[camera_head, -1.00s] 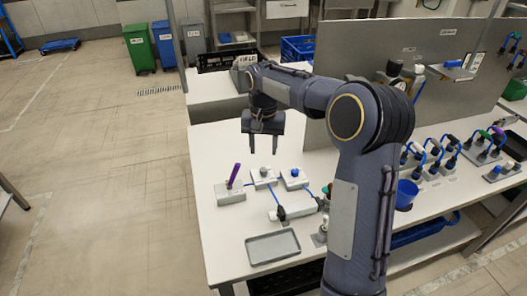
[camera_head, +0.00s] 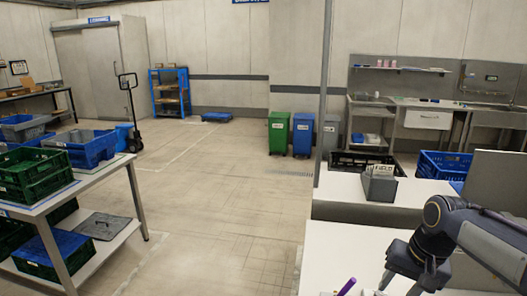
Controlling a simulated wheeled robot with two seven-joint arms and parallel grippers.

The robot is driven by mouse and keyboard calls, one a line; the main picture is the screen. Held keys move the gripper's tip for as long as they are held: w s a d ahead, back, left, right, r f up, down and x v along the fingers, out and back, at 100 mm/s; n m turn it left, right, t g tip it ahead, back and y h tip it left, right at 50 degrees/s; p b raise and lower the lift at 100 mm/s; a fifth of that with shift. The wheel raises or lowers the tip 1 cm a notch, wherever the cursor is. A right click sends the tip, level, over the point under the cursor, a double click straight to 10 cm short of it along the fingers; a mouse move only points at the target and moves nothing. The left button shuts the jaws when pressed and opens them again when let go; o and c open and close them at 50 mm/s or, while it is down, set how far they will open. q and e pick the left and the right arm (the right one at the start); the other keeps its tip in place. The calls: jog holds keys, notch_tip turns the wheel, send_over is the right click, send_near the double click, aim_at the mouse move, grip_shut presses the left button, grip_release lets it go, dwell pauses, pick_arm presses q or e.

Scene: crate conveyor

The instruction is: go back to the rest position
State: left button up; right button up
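My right arm enters from the right edge. Its gripper (camera_head: 400,284) hangs above the white worktable (camera_head: 340,245), fingers pointing down. The fingers look spread apart with nothing between them, though their tips are close to the bottom edge of the view. The top of a purple upright piece (camera_head: 346,287) shows at the bottom edge, left of the gripper. My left gripper is not in view.
A grey box (camera_head: 380,186) and a black crate (camera_head: 350,160) stand on the bench behind. At left, a table carries green crates (camera_head: 30,190) and blue crates (camera_head: 92,152). Green and blue bins (camera_head: 279,133) stand far back. The middle floor is open.

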jog(key=s+a+f+n+t+y, duration=0.1)
jog(key=s+a, duration=0.3)
jog(key=s, duration=0.5)
jog(key=s+a+f+n+t+y, duration=0.1)
jog(key=s+a, duration=0.4)
jog(key=s, duration=0.5)
notch_tip(320, 180, down, 2)
jog(key=shift+s+f+n+t, duration=0.1)
jog(key=shift+s+n+t, duration=0.05)
jog(key=shift+n+t, duration=0.7)
